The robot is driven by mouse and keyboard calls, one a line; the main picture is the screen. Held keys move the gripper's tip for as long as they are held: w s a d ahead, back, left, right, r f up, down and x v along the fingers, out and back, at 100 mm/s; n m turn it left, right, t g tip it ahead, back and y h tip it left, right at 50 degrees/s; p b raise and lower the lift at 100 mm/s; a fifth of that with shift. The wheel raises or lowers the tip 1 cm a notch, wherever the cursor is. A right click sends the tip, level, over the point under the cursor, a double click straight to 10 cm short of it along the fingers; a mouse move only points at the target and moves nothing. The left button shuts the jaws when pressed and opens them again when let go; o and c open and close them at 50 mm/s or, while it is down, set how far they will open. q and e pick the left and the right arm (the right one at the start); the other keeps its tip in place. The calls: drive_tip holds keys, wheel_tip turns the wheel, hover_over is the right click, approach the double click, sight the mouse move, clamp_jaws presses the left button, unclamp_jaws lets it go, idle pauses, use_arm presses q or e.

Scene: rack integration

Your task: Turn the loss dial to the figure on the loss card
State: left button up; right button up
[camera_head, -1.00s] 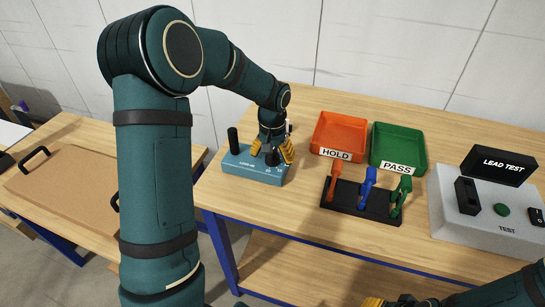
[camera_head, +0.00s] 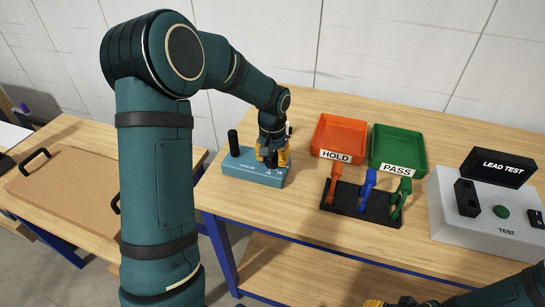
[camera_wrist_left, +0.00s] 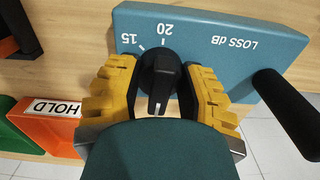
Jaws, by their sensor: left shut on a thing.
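The loss box (camera_head: 240,166) is a blue block on the table, marked LOSS dB in the left wrist view (camera_wrist_left: 268,38). Its dial (camera_wrist_left: 160,75) is a black knob with a white line, which points to the lower side in the left wrist view. The figures 15 and 20 show beyond the knob; other figures are hidden. My left gripper (camera_head: 273,158) is shut on the dial, one yellow finger on each side (camera_wrist_left: 160,92). My right gripper (camera_head: 398,303) is cut off at the bottom edge. I cannot make out a loss card.
A black post (camera_head: 233,142) stands on the box's left end. To the right are the orange HOLD tray (camera_head: 340,130), the green PASS tray (camera_head: 398,145), a black rack (camera_head: 362,203) with coloured clips, and the grey test unit (camera_head: 480,215). A brown board (camera_head: 60,185) lies at left.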

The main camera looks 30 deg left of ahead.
use_arm(q)
drive_tip(key=m+p, duration=0.1)
drive_tip(key=m, duration=0.3)
drive_tip(key=shift+m+p, duration=0.3)
drive_tip(key=m+p, duration=0.1)
drive_tip(key=m, duration=0.3)
drive_tip(key=shift+m+p, duration=0.3)
drive_tip(key=m+p, duration=0.2)
drive_tip(key=m, duration=0.3)
drive_tip(key=shift+s+m, duration=0.1)
drive_tip(key=shift+m, duration=0.3)
drive_tip(key=shift+f+m+p, duration=0.1)
drive_tip(key=shift+m+p, duration=0.45)
drive_tip(key=shift+m, duration=0.45)
use_arm(e)
wheel_tip(320, 180, up, 6)
drive_tip(key=w, duration=0.1)
drive_tip(key=shift+w+d+r+t, duration=0.2)
drive_tip(key=shift+w+r+t, duration=0.05)
drive_tip(key=shift+w+t, duration=0.1)
use_arm(q)
drive_tip(key=o, duration=1.3)
